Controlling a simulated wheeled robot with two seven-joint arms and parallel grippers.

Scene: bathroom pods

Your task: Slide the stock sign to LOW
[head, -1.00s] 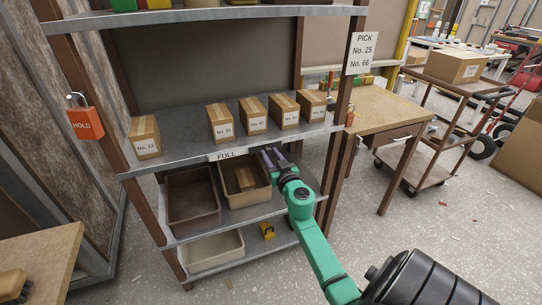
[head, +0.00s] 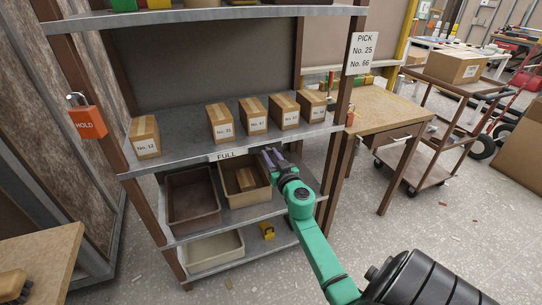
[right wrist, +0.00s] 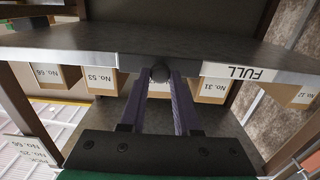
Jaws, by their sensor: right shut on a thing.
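The stock sign (head: 228,154) is a white strip reading FULL on the front edge of the middle shelf. In the right wrist view the sign (right wrist: 246,73) appears upside down, right of my fingers. A dark round knob (right wrist: 160,73) sits at the shelf edge between my fingertips. My right gripper (head: 270,156) is at that edge, just right of the sign in the head view; in the right wrist view its fingers (right wrist: 160,85) are shut on the knob. The fingers hide the knob in the head view. My left gripper is out of view.
Several numbered cardboard boxes (head: 220,123) stand on the middle shelf (head: 185,146) above the sign. Below are a brown bin (head: 192,197) and a tan bin (head: 235,198). A red HOLD lock tag (head: 87,123) hangs left. A wooden table (head: 385,109) stands right of the rack.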

